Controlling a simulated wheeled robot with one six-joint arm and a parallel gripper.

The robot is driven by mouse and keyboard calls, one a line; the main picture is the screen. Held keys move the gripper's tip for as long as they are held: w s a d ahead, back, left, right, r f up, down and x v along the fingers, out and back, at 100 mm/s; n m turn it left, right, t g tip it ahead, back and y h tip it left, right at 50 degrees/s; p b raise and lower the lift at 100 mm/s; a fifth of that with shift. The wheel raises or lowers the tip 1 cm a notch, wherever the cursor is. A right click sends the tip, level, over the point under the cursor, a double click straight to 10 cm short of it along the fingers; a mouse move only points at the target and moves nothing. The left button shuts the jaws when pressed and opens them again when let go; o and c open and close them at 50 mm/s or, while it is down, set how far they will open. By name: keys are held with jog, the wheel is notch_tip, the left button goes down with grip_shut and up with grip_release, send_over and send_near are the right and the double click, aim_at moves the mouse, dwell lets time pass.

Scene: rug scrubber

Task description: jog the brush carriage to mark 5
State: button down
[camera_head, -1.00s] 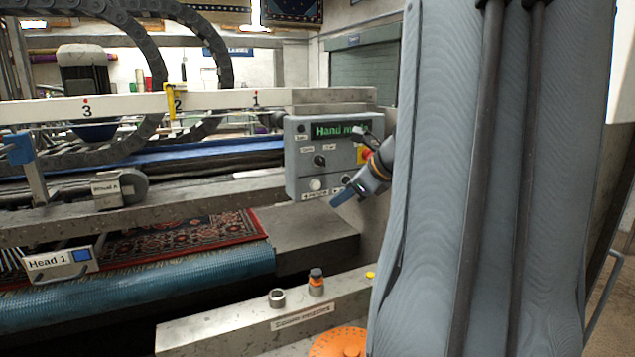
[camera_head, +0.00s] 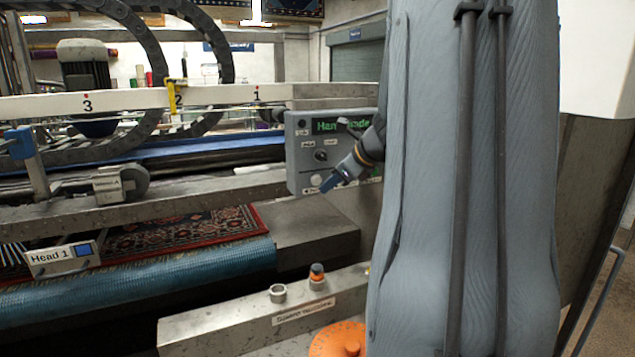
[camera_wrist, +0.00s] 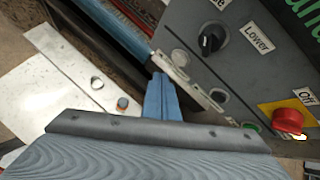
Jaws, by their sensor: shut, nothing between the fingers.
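The control panel (camera_head: 300,150) stands at the right end of the machine, its green display partly hidden by my arm. My gripper (camera_head: 325,187) is shut and empty, its blue fingertips low in front of the panel. A pale round button (camera_head: 316,180) sits just left of and above the tips. In the wrist view the tips (camera_wrist: 158,77) are beside the label strip under the pale button (camera_wrist: 180,57); I cannot tell whether they touch. A yellow pointer (camera_head: 172,95) stands at mark 2. Mark 5 is out of view.
A grey ledge (camera_head: 220,325) with an orange-topped knob (camera_head: 317,272) lies below. A patterned rug (camera_head: 180,232) lies left.

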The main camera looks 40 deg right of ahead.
jog(key=shift+w+d, duration=0.25)
jog(key=shift+w, duration=0.75)
jog(key=shift+w, duration=0.1)
dwell(1.3)
jog(key=shift+w+d, duration=0.1)
jog(key=shift+w, duration=0.2)
jog(key=shift+w+d+p, duration=0.1)
jog(key=shift+w+p, duration=0.25)
jog(key=shift+w, duration=0.05)
dwell(2.4)
jog(key=shift+s, duration=0.2)
jog(key=shift+s+a, duration=0.2)
jog(key=shift+s, duration=0.4)
jog(key=shift+s+a, duration=0.2)
jog(key=shift+s, duration=0.6)
jog(key=shift+s+a, duration=0.15)
jog(key=shift+s, duration=0.7)
jog(key=shift+s+a, duration=0.2)
jog(key=shift+s, duration=0.6)
